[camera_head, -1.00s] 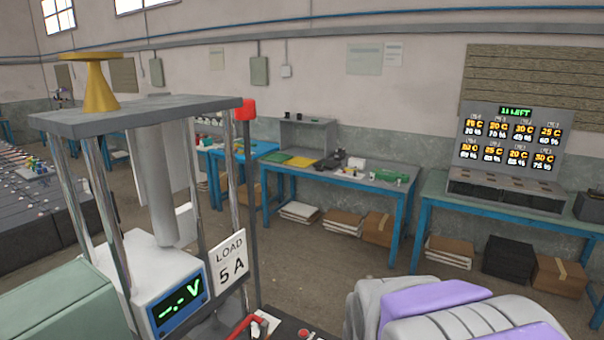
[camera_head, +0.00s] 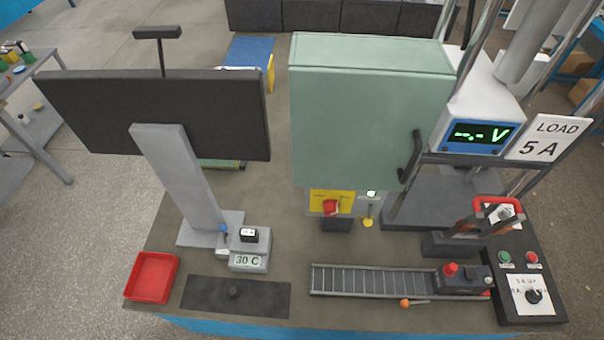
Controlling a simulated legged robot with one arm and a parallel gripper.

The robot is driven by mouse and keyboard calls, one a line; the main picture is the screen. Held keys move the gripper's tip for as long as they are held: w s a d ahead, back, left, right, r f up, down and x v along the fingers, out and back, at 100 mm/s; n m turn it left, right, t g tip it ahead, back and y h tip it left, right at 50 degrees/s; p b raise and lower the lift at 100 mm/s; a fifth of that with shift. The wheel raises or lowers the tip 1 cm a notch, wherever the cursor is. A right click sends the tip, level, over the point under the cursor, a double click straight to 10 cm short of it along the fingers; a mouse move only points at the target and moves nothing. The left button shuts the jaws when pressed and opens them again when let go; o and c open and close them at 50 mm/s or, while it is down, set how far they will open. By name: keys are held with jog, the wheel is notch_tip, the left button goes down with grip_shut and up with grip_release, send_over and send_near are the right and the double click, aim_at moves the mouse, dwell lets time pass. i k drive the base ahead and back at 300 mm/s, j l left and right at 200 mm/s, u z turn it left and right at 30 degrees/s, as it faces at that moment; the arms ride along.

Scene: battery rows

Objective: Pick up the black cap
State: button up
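A small black round piece (camera_head: 234,292), which looks like the black cap, stands on a dark flat mat (camera_head: 268,298) at the front of the bench. It is black on near-black, so its exact shape is hard to tell. Nothing is touching it from above. My gripper is not in view.
A red tray (camera_head: 152,278) lies left of the mat, and a small grey unit marked 30 C (camera_head: 248,262) stands behind it. A ribbed rail (camera_head: 365,281) lies to the right. A monitor (camera_head: 160,110) and a green cabinet (camera_head: 365,110) rise behind.

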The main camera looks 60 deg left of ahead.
aim_at(233, 291)
jog(key=u, duration=3.3)
jog(key=j+z, duration=0.65)
jog(key=z, duration=0.15)
jog(key=j+z, duration=0.3)
jog(key=z, duration=0.15)
